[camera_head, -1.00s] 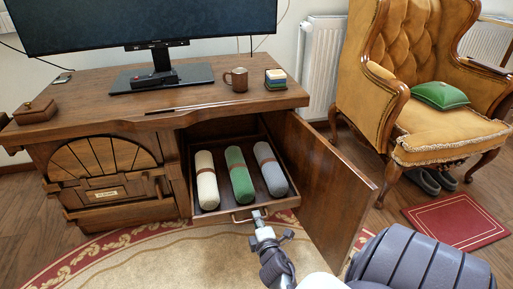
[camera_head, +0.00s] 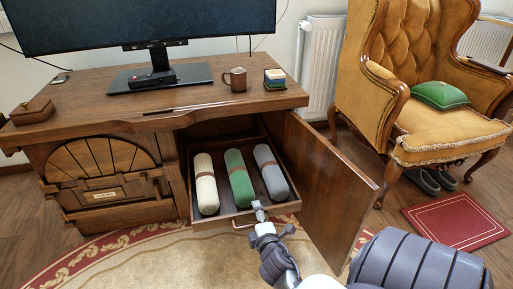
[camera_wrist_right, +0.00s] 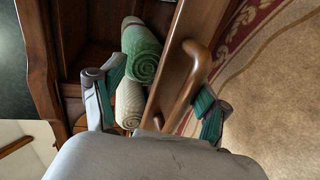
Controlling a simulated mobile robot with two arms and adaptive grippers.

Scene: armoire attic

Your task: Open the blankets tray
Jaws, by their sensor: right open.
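The blankets tray (camera_head: 227,222) is a wooden pull-out tray in the desk's right compartment, standing partly out. A cream roll (camera_head: 206,184), a green roll (camera_head: 239,178) and a grey roll (camera_head: 270,172) lie side by side on it. Its bar handle (camera_head: 241,226) is on the front edge. My right gripper (camera_head: 259,211) is at the tray's front, by the handle. In the right wrist view, my open right gripper (camera_wrist_right: 155,105) has its fingers on either side of the tray front and the wooden handle (camera_wrist_right: 194,78). Contact with the handle cannot be told. My left gripper is not in view.
The compartment door (camera_head: 325,185) stands open to the right of the tray, close to my right arm. The rug (camera_head: 165,255) in front is clear. An armchair (camera_head: 430,120) stands at the right. A monitor (camera_head: 150,25) and a mug (camera_head: 236,79) are on the desk.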

